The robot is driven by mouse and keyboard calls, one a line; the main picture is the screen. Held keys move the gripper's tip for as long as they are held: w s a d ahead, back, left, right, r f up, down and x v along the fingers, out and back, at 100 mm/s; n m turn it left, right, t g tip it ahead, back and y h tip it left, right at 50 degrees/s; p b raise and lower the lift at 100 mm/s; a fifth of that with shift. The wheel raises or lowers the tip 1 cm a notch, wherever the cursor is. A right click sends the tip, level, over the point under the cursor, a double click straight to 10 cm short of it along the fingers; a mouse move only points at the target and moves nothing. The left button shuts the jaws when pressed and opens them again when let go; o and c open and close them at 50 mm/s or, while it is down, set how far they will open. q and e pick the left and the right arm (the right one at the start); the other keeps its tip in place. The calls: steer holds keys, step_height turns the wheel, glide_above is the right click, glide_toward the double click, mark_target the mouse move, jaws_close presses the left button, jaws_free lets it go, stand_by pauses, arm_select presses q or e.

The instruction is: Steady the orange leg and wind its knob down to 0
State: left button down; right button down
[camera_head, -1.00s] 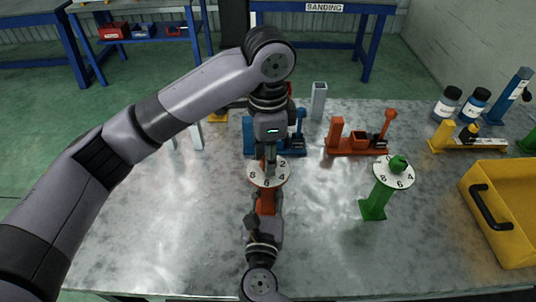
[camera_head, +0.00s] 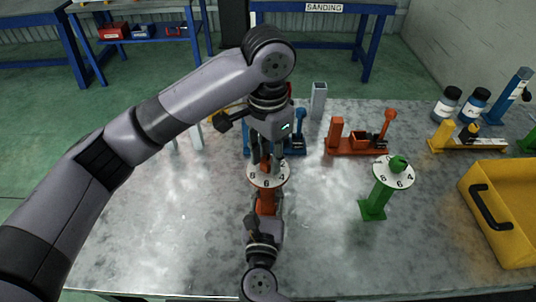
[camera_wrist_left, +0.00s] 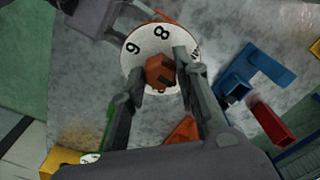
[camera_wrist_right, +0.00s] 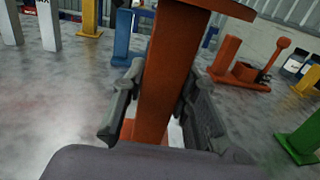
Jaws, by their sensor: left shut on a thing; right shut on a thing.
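The orange leg (camera_head: 266,202) stands upright near the table's middle, topped by a white numbered dial (camera_head: 268,181). An orange knob (camera_wrist_left: 160,72) sits at the dial's centre. My left gripper (camera_head: 266,166) reaches down from above and is shut on the knob, one finger on each side. In the left wrist view the dial (camera_wrist_left: 143,44) shows numbers around the knob. My right gripper (camera_wrist_right: 158,105) is shut on the leg's post, which rises between its fingers in the right wrist view (camera_wrist_right: 166,70). The dial's pointer or reading cannot be made out.
A green leg (camera_head: 376,199) with its own dial stands to the right. A yellow bin (camera_head: 505,222) is at the right edge. An orange fixture (camera_head: 358,146) and a blue fixture (camera_head: 292,147) stand behind. The front left of the table is clear.

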mark_target(268, 160)
arm_select(q)
steer(key=shift+w+r, duration=0.1)
steer(key=shift+r, duration=0.1)
arm_select(e)
steer(key=shift+f, duration=0.35)
arm_select(q)
steer(key=c, duration=1.6)
jaws_free()
steer(key=o, duration=0.4)
steer(key=shift+f, duration=0.15)
arm_select(e)
steer(key=shift+s+r, duration=0.1)
arm_select(q)
step_height(268, 160, up, 12)
steer(key=shift+r, duration=0.1)
arm_select(e)
steer(key=shift+r, duration=0.1)
steer(key=c, duration=1)
jaws_free()
steer(key=shift+r, duration=0.1)
steer(key=shift+o, duration=0.2)
